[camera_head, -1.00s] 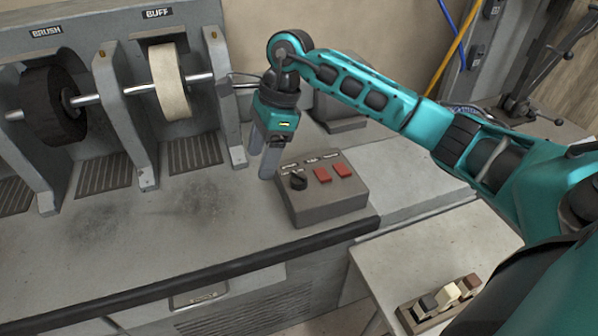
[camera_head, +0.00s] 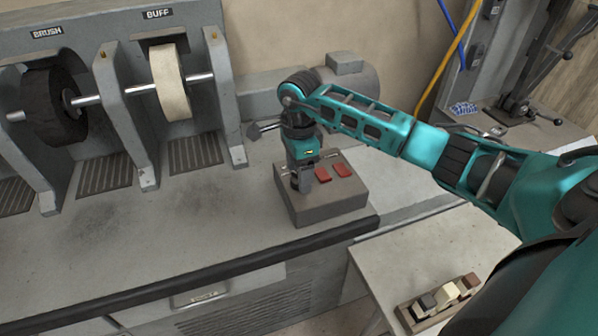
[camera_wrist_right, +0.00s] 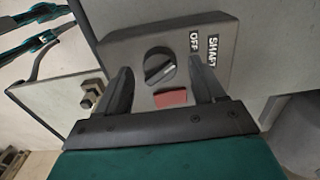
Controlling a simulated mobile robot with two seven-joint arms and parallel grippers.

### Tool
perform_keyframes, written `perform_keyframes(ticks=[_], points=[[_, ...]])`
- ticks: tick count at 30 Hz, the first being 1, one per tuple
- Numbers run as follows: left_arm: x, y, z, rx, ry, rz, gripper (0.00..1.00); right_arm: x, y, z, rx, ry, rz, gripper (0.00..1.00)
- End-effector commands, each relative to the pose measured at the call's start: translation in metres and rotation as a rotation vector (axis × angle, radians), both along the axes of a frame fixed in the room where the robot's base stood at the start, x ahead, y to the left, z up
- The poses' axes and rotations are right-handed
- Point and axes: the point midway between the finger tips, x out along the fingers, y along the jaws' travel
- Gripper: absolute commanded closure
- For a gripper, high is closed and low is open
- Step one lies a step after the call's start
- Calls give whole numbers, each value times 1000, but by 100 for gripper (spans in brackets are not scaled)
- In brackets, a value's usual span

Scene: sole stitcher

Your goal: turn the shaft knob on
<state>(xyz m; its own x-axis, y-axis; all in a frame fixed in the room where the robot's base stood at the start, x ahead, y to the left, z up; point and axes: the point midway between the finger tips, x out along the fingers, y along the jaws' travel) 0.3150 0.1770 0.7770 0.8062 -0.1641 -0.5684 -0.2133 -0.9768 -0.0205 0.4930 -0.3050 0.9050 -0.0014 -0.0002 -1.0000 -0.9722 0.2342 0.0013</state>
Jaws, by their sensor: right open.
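The black round shaft knob (camera_wrist_right: 159,68) sits on the grey control box (camera_head: 330,208), beside the labels "SHAFT" and "OFF" in the right wrist view. My right gripper (camera_head: 302,184) points down over the left part of the box. Its fingers are open, one on each side of the knob in the right wrist view, with gaps between them and the knob. I cannot tell how far above the box top the fingertips are. In the head view the gripper hides the knob. My left gripper is not in view.
The buff wheel (camera_head: 169,82) and brush wheel (camera_head: 52,105) stand on the machine to the left. A small rack of blocks (camera_head: 440,303) lies at lower right. The bench left of the box is clear.

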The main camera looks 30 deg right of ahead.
Motion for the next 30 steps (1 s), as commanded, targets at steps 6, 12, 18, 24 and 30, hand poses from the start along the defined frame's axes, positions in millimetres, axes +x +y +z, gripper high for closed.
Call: perform_keyframes(ticks=[6,12,18,24,30], points=[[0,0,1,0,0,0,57,0,0,-11,1,0,0,31],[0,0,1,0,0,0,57,0,0,-11,1,0,0,31],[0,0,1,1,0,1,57,0,0,-11,1,0,0,49],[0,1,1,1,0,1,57,0,0,-10,1,0,0,68],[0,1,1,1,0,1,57,0,0,-10,1,0,0,87]])
